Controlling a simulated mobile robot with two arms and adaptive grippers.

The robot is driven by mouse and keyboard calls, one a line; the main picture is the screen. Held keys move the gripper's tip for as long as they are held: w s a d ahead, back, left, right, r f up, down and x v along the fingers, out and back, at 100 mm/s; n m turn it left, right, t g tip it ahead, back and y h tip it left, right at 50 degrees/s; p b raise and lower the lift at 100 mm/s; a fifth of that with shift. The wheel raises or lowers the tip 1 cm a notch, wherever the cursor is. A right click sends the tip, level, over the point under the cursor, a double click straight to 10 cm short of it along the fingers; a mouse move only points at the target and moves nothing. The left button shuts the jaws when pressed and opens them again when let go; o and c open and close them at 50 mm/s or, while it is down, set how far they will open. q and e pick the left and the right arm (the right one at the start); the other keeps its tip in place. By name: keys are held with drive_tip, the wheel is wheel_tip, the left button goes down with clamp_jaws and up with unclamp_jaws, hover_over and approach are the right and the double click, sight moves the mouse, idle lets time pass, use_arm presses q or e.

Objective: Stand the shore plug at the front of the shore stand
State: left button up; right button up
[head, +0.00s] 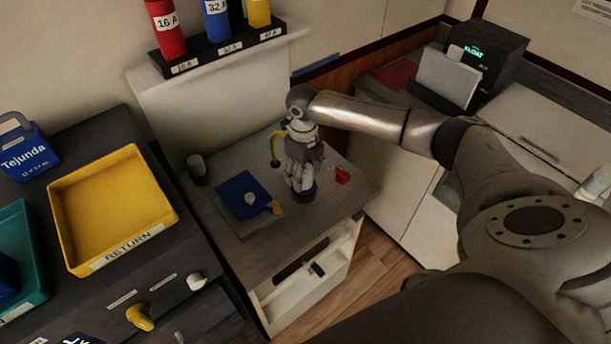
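My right gripper (299,182) points down over the small grey-topped cabinet in the middle, its fingers close together. A dark blue round piece (305,196), possibly the shore plug, is right at the fingertips and partly hidden by them. I cannot tell if the fingers grip it or only surround it. To its left, a blue plate or flap (238,192) with a round light knob and a yellow tab (274,208) lies on a low grey base, possibly the shore stand. My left gripper is not in view.
A yellow hooked piece (275,148) stands behind the gripper, a red piece (342,175) lies right of it, and a dark cylinder (198,168) stands back left. A yellow RETURN tray (112,205) is left. The cabinet top's front is clear.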

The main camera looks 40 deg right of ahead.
drive_tip(key=c, duration=0.8)
drive_tip(key=shift+c, duration=0.2)
drive_tip(key=shift+r, duration=0.15)
drive_tip(key=shift+r+p, duration=1.4)
drive_tip(key=shift+r, duration=0.75)
